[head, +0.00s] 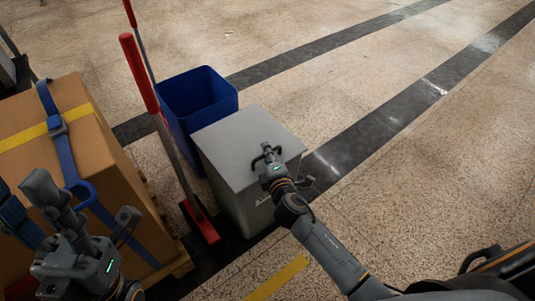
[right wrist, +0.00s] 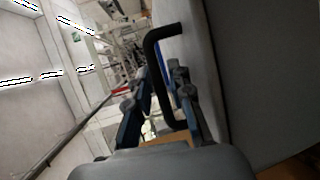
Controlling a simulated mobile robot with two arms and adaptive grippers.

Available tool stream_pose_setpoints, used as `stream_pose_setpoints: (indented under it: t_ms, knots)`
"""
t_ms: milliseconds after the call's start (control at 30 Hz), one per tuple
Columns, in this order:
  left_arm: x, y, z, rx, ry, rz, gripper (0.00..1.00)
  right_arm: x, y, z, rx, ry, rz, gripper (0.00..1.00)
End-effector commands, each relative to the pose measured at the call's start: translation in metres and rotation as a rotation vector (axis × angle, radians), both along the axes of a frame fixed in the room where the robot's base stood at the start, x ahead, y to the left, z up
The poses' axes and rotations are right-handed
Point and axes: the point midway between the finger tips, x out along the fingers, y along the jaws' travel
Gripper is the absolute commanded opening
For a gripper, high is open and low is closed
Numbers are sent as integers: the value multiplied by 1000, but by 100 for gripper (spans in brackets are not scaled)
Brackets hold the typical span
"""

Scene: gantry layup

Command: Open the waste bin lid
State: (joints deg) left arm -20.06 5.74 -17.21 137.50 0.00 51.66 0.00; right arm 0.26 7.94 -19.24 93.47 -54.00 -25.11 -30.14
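The grey waste bin (head: 238,200) stands on the floor with its flat grey lid (head: 225,142) down. A black bar handle (right wrist: 161,75) stands out from the lid in the right wrist view. My right gripper (head: 267,158) is at the lid's right part, over the handle. In the right wrist view its two fingers (right wrist: 162,98) are apart, with the handle between them and gaps showing. My left gripper (head: 82,208) is open and empty in front of the cardboard box, away from the bin. My right gripper hides part of the handle in the head view.
A blue open bin (head: 197,98) stands right behind the grey one. A red-handled mop or broom (head: 141,75) leans close to the left. A strapped cardboard box (head: 90,120) on a pallet fills the left. The floor (head: 430,150) to the right is clear.

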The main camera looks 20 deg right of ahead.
Motion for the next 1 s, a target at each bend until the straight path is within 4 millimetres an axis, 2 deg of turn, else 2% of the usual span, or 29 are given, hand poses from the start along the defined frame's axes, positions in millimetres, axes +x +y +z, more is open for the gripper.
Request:
stream_pose_setpoints:
  t_ms: [167,300,700,867,1000]
  knots:
    - [0,0,0,0,0,0,40,0,0,0,0,0,0,21]
    - [0,0,0,0,1,0,40,0,0,0,0,0,0,0]
    - [2,-1,1,3,10,0,40,0,0,1,-1,2,0,0]
    - [22,-5,0,36,111,8,40,0,0,4,-2,7,0,0]
    - [49,-11,-7,84,262,15,40,1,1,8,-5,17,0,0]
